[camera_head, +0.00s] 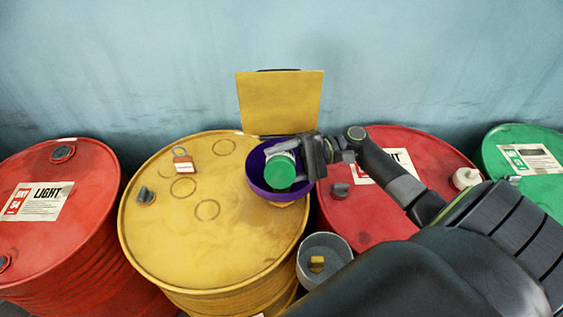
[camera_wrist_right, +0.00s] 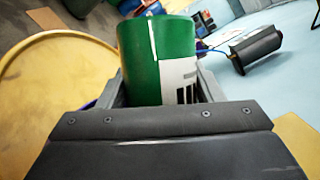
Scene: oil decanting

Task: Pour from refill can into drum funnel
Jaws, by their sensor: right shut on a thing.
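The green refill can (camera_head: 279,174) is held over the purple funnel (camera_head: 255,179) at the right side of the yellow drum's top (camera_head: 215,235). Its round green end faces the head camera, so it looks tilted; no liquid stream shows. My right gripper (camera_head: 303,161) is shut on the can from the right. In the right wrist view the can (camera_wrist_right: 157,62), green with a white label, sits between the jaws. The can hides much of the funnel's inside. My left gripper is not in view.
Red drums stand left (camera_head: 75,215) and right (camera_head: 345,208), with a green drum (camera_head: 525,160) at the far right. A padlock-like orange item (camera_head: 183,162) and a dark cap (camera_head: 146,196) are on the yellow drum. A grey bucket (camera_head: 324,247) sits in front; a yellow panel (camera_head: 281,102) stands behind.

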